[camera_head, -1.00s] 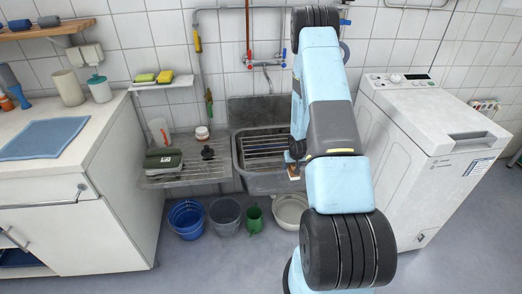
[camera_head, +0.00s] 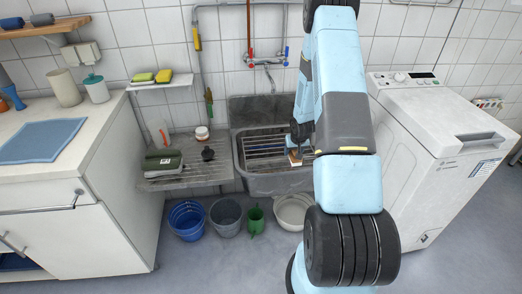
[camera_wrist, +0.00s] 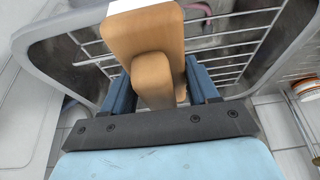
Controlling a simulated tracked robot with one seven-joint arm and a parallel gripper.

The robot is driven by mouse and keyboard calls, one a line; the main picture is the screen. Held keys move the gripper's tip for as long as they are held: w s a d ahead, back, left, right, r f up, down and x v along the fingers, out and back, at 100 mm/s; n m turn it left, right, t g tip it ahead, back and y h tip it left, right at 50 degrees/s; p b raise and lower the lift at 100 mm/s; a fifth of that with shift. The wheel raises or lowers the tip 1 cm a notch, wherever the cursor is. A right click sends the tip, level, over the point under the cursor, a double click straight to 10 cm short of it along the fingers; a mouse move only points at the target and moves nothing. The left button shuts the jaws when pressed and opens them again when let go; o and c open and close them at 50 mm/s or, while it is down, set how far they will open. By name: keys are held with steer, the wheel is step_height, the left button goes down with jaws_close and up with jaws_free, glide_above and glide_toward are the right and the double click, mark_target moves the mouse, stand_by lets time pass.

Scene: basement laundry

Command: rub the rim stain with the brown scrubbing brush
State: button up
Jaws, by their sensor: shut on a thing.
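My gripper (camera_wrist: 160,88) is shut on the brown scrubbing brush (camera_wrist: 143,32), a light brown wooden block with a grip between the blue fingers. A pale strip shows at the brush's far end. In the head view, the brush (camera_head: 295,159) is over the right part of the grey sink (camera_head: 272,184), by the wire rack. I cannot tell whether it touches anything. The sink's grey rim also shows in the wrist view (camera_wrist: 35,60). I cannot make out the rim stain; my arm and the brush hide part of the sink.
The wire rack (camera_head: 262,144) spans the sink. A ribbed drainboard (camera_head: 215,172) at left holds a green-and-grey box (camera_head: 162,162) and small items. Buckets (camera_head: 187,219) and a pale basin (camera_head: 292,210) stand below. A white washing machine (camera_head: 415,170) is at right, a tap (camera_head: 265,62) behind.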

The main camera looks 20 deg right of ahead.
steer(key=shift+r, duration=1.25)
